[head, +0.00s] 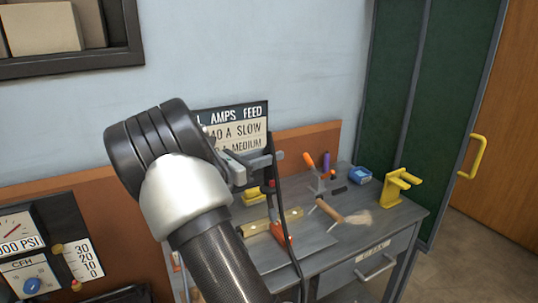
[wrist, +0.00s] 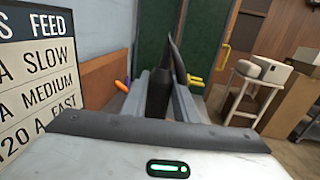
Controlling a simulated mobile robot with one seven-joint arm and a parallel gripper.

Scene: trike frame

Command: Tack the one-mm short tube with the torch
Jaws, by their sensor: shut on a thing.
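My gripper (head: 262,161) is raised over the left part of the grey workbench (head: 330,238). In the wrist view its two fingers (wrist: 163,95) are closed on a black thing (wrist: 158,90), which looks like the torch. A black cable (head: 284,205) hangs from near the gripper past the bench front. A yellowish bar-like piece (head: 257,226) and a red-and-grey piece (head: 280,232) lie on the bench below the gripper. I cannot tell which piece is the one-mm short tube; my arm hides part of the bench.
An amps chart (head: 240,128) stands behind the gripper. Gauges (head: 22,245) are at left. A stool (wrist: 252,85) shows in the wrist view.

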